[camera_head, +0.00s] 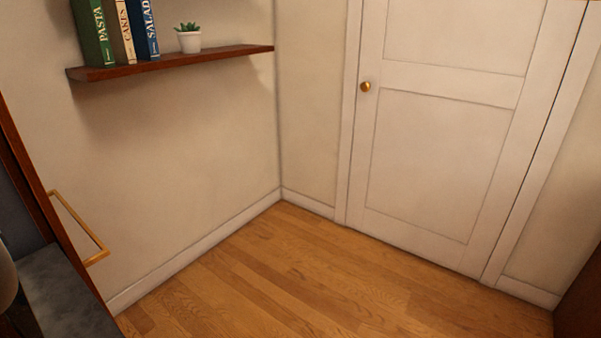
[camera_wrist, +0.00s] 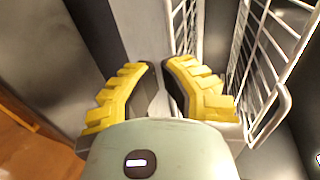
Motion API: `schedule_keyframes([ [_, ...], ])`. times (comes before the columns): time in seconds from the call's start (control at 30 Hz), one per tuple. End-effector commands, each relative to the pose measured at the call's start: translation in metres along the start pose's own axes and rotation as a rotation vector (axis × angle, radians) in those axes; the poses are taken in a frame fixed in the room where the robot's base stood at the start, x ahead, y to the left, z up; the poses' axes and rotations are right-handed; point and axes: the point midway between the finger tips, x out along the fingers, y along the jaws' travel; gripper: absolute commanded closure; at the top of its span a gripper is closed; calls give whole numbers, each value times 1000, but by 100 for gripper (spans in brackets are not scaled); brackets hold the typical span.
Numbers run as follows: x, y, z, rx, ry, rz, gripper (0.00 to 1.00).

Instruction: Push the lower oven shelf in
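In the wrist view, white wire racks show beyond my gripper: one upright-looking wire panel (camera_wrist: 262,50) at the right and a narrower wire section (camera_wrist: 186,22) at the top middle. I cannot tell which of them belongs to the lower oven shelf. My gripper (camera_wrist: 163,66) has yellow ribbed fingers with dark inner pads. Its fingertips are close together with a narrow gap, and I see nothing held between them. The right finger is near the wire panel; whether they touch is unclear. The head view shows neither the shelf nor my gripper clearly.
In the head view, a wooden front with a brass handle (camera_head: 84,232) stands at the left, beside a dark grey surface (camera_head: 62,296). The wooden floor (camera_head: 290,285) is clear up to the white door (camera_head: 440,140). A wall shelf (camera_head: 180,62) holds books and a plant.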

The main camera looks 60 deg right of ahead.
Motion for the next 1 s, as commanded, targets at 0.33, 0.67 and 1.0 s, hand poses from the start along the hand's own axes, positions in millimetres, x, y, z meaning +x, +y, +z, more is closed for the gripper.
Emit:
schedule_keyframes([
  [0.33,-36,-1,1,-2,-3,2,100],
  [0.67,-66,-3,-1,1,2,-1,100],
  [1.0,-75,0,-1,2,3,1,100],
])
